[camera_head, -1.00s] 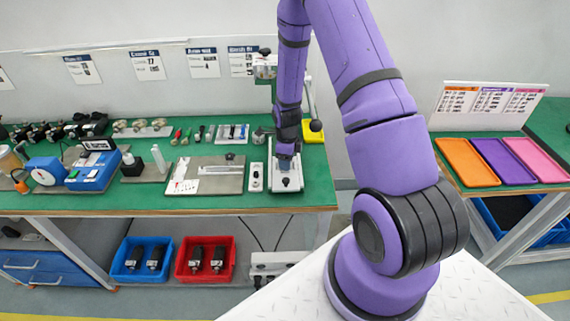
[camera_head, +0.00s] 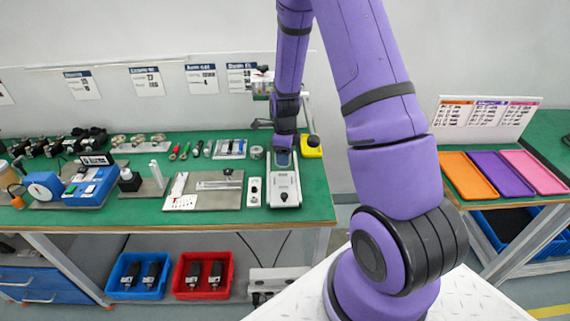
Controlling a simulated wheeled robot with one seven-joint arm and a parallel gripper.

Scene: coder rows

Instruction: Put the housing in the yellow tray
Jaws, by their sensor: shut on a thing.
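My gripper (camera_head: 283,150) points down over the back end of the pale press base (camera_head: 284,188) on the green bench. It is shut on a small grey piece (camera_head: 283,159), which I take to be the housing. The piece is small and its outline is hard to make out; the finger tips are mostly hidden. No plainly yellow tray shows. The side table at right holds an orange tray (camera_head: 467,175), a purple tray (camera_head: 501,173) and a pink tray (camera_head: 535,172), all empty.
A yellow block with a black knob (camera_head: 312,147) stands just right of my gripper. A plate fixture (camera_head: 205,190) and a narrow pale block (camera_head: 254,192) lie to the left. A floor gap separates bench and side table. Blue (camera_head: 140,292) and red bins (camera_head: 203,291) sit below.

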